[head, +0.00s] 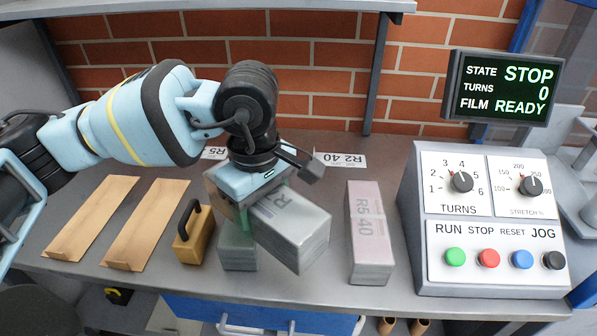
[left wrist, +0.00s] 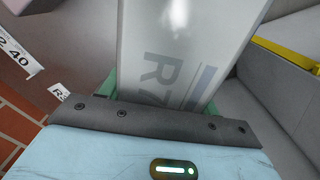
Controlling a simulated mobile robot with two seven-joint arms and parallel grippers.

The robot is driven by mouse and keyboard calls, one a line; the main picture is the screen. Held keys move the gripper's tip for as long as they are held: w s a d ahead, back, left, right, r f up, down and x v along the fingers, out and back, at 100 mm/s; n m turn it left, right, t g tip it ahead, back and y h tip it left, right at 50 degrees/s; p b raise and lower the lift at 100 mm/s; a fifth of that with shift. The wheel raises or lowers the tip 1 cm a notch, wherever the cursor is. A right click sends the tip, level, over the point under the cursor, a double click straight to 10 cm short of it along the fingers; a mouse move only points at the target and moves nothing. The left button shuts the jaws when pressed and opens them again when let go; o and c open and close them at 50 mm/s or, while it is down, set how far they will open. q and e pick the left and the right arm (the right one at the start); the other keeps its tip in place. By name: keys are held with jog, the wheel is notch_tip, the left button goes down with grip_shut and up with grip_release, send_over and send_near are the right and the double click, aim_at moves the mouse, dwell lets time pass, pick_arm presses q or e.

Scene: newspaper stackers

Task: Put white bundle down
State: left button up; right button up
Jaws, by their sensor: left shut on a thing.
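The white bundle (head: 292,232) is a wrapped block with an "R" marking on its top. My left gripper (head: 246,200) is shut on its rear end, from above. In the left wrist view the white bundle (left wrist: 188,45) runs out between the green fingers, with "R7" or similar on it. It lies at an angle in the head view, its front end toward the lower right. A grey-green block (head: 237,249) stands partly hidden beneath and left of it; I cannot tell whether they touch. My right gripper is not in view.
A pink bundle (head: 369,235) marked "R5 40" stands to the right, beside the control box (head: 485,220). A yellow block with a black handle (head: 193,236) and two brown boards (head: 147,222) are left. A "R2 40" label (head: 341,160) lies behind on the grey bench (head: 395,165).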

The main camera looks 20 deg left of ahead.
pick_arm(q)
jog(key=s+m, duration=0.1)
jog(key=m, duration=0.1)
jog(key=s+m, duration=0.1)
jog(key=m, duration=0.2)
jog(key=s+a+m, duration=0.1)
jog(key=m, duration=0.1)
jog(key=shift+s+a+r+m, duration=0.1)
jog(key=shift+r+m, duration=0.2)
jog(key=shift+r, duration=0.05)
jog(key=s+m, duration=0.1)
jog(key=m, duration=0.1)
jog(key=s+m, duration=0.1)
jog(key=m, duration=0.1)
jog(key=s+a+m, duration=0.1)
jog(key=m, duration=0.1)
